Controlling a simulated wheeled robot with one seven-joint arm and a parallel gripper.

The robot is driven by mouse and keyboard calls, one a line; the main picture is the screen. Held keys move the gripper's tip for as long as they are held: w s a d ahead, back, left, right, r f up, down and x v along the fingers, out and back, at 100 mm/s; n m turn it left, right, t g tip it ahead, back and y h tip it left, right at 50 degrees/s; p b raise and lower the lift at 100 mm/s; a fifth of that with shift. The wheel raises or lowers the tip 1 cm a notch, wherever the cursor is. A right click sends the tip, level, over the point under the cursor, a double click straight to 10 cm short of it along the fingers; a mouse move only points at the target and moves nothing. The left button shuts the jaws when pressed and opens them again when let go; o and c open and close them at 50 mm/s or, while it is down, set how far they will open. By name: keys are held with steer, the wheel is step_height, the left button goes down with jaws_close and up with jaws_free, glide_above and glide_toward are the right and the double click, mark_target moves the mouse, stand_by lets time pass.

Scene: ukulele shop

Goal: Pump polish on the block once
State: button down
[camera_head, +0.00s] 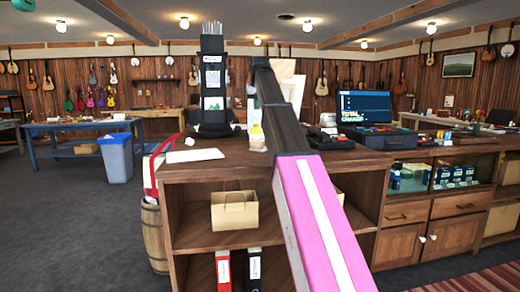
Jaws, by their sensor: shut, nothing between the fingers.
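A small pale bottle with a yellowish lower part (257,138) stands on the wooden counter (225,163), just left of my arm. It may be the polish bottle, but its top is too small and crowded to make out a pump. A flat white sheet or pad (195,155) lies on the counter to its left, with a small white item (189,141) at its back edge. I cannot tell any of these as the block. My pink and black arm reaches over the counter in the middle of the picture. Its fingers do not show; the arm hides what is behind it.
A black display stand (213,85) stands left of the bottle. A screen (364,106) and a dark case (385,140) are on the counter at right. A blue bin (116,158) stands on open floor at left.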

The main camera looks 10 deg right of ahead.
steer(key=shift+f, duration=0.2)
stand_by(0.6)
steer(key=shift+f, duration=1.35)
steer(key=shift+r, duration=1.5)
steer(key=shift+r, duration=3)
